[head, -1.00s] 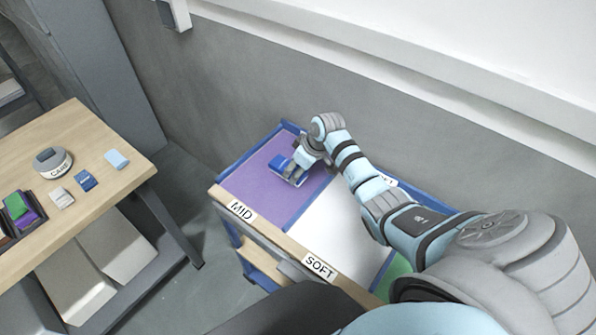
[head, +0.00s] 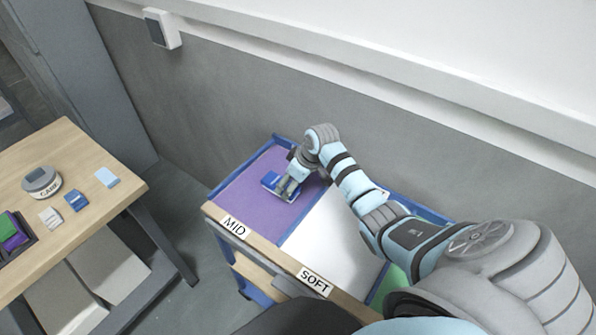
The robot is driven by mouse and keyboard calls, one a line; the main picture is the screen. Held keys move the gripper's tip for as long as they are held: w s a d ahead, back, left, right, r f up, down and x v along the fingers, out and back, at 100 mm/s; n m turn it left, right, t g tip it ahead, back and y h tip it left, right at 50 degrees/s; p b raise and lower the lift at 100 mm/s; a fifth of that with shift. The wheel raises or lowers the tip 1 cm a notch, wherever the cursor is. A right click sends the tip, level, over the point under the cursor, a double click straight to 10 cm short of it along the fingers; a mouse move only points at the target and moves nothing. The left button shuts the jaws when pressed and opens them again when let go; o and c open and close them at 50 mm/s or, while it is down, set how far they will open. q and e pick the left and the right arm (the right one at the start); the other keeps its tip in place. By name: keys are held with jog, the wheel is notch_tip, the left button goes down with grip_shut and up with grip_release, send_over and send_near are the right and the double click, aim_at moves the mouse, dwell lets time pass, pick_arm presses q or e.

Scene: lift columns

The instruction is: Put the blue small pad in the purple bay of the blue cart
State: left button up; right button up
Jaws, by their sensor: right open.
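A blue pad (head: 271,181) with a pale mark is in the purple bay (head: 240,203) of the blue cart (head: 226,238), toward the bay's back right part. It appears to lie on the purple floor. My right gripper (head: 284,187) reaches down into the bay from the right, with its open fingers at the pad's right side. The fingers hide part of the pad, and I cannot tell whether they touch it. My left gripper is not in view.
The cart also has a white bay (head: 327,237) and a green bay (head: 396,284), partly behind my arm. Front labels read MID and SOFT. A wooden table (head: 100,150) at left holds another blue item (head: 76,201), a light blue one (head: 107,178) and a round grey case (head: 41,182).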

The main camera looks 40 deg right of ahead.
jog(key=v, duration=1)
jog(key=shift+p, duration=0.35)
